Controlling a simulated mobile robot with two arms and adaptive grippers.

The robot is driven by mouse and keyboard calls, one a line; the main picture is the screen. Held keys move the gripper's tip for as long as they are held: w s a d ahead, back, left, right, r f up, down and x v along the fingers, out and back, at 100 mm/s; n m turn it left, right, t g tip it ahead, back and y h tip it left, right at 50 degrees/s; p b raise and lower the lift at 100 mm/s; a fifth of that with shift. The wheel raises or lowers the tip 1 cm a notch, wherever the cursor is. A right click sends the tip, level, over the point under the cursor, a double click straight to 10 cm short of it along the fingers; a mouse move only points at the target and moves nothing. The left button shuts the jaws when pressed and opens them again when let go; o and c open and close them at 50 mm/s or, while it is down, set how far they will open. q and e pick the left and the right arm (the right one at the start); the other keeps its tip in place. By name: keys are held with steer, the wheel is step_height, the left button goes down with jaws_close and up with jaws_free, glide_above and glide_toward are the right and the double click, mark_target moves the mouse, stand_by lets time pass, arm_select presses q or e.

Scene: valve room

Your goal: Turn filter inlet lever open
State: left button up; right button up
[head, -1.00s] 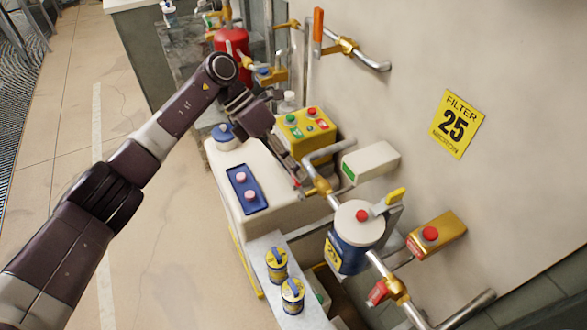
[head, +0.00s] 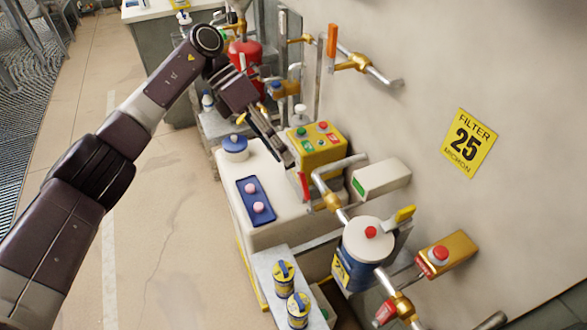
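A brass valve (head: 331,201) sits on the bent pipe above and left of the filter housing (head: 368,240), which has a white lid with a red knob. A red lever (head: 304,186) shows beside this valve. A second brass valve with a red lever (head: 385,313) is on the pipe below the housing. I cannot tell from labels which is the inlet. My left gripper (head: 284,157) is above the white cabinet, up and left of the upper red lever, with a visible gap. Its fingers are dark and seen edge-on, so their opening is unclear. My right gripper is out of view.
The white cabinet (head: 285,205) carries a blue panel with pink buttons (head: 256,201). A yellow button box (head: 316,146) and a grey-white box (head: 382,179) are close to the pipe. Yellow-blue cans (head: 284,278) stand on a ledge. The floor at left is clear.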

arm_select(q)
steer(key=shift+v, duration=1.45)
